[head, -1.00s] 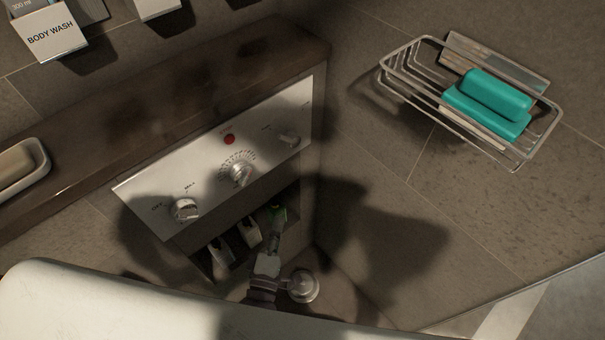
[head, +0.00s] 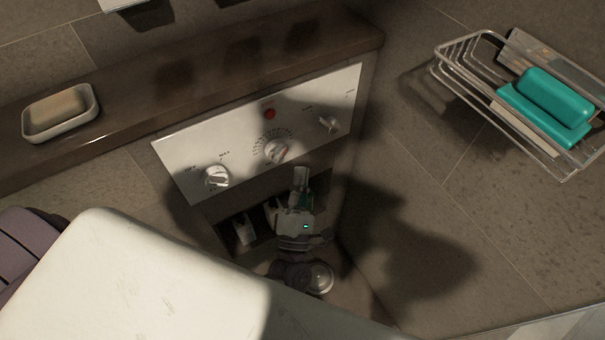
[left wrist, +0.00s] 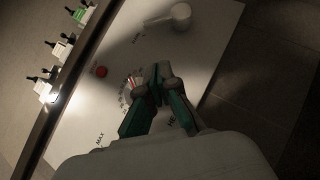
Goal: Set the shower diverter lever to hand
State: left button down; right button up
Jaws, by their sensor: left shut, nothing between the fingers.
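The shower diverter lever (head: 330,124) is the small metal handle at the right end of the pale control panel (head: 187,142). Its two labels are too blurred to read in the head view. In the left wrist view the lever (left wrist: 181,13) shows at the top, clear of the fingers. My left gripper (head: 301,174) is shut and empty, low in front of the panel, below and left of the lever. In the left wrist view its fingertips (left wrist: 156,74) meet over the panel near the dial. My right gripper is not in view.
A round dial (head: 277,151), a red button (head: 269,113) and a left knob (head: 216,177) share the panel. A dark ledge (head: 190,80) runs above, with a soap dish (head: 88,118).

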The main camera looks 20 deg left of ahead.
aim_at(326, 123)
pick_arm(q)
jog(key=p+x, duration=0.1)
jog(key=x, duration=0.5)
jog(key=shift+r, duration=0.2)
jog(key=shift+w+d+r+p, duration=0.35)
jog(key=shift+w+r+p, duration=0.1)
jog(key=shift+w+r, duration=0.1)
jog(key=shift+w+d+r+p, duration=0.35)
jog(key=shift+w+r+p, duration=0.1)
jog(key=shift+w, duration=0.1)
jog(key=shift+w+d+r, duration=0.2)
jog(key=shift+w+d, duration=0.05)
